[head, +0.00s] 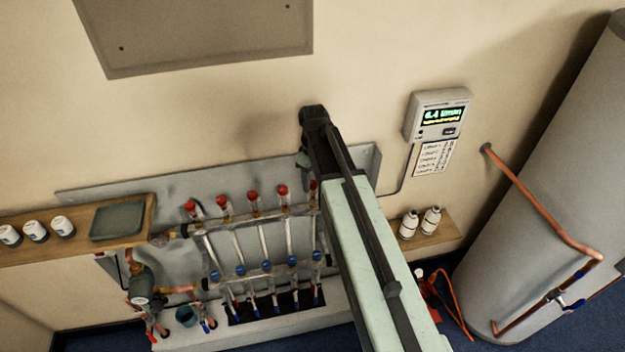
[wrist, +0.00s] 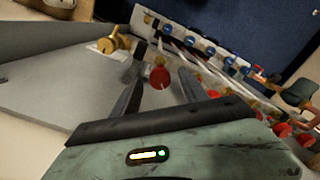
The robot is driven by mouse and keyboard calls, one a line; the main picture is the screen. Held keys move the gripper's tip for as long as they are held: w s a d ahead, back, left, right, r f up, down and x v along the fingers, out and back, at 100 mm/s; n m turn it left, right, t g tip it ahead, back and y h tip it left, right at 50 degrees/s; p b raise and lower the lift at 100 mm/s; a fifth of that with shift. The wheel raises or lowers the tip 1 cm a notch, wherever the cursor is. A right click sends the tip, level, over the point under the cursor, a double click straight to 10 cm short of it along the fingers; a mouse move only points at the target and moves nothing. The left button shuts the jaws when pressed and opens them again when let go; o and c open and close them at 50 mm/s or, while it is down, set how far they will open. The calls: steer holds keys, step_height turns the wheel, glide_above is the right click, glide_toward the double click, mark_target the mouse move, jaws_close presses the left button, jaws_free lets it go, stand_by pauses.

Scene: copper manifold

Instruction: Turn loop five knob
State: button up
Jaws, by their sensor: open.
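The copper manifold (head: 270,211) on the grey back panel carries a row of red knobs. The rightmost red knob (head: 314,186) is partly beside and behind my arm in the head view. In the wrist view, the red knob at the end of the row (wrist: 160,77) appears between the two fingers of my gripper (wrist: 162,70). The fingers are apart, with visible gaps to the knob on both sides. I cannot tell how far the fingertips are from it in depth. In the head view the fingers are mostly hidden by my arm.
Other red knobs (head: 253,196) continue to the left, close to one another, with blue knobs (head: 266,267) below. A brass fitting (wrist: 112,42) is near the end knob. A display meter (head: 438,115) hangs to the right. Shelves (head: 140,232) flank the panel.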

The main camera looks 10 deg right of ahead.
mark_target(313, 183)
step_height(313, 183, up, 8)
steer(key=p, duration=0.7)
steer(key=shift+f, duration=0.35)
steer(key=s+a+f+m+b, duration=0.1)
steer(key=s+f+m+b, duration=0.6)
steer(key=s+f+b, duration=0.6)
steer(key=shift+s+f+b, duration=0.4)
steer(key=shift+f+b, duration=0.3)
steer(key=shift+b, duration=0.15)
steer(key=shift+s, duration=0.1)
stand_by(0.5)
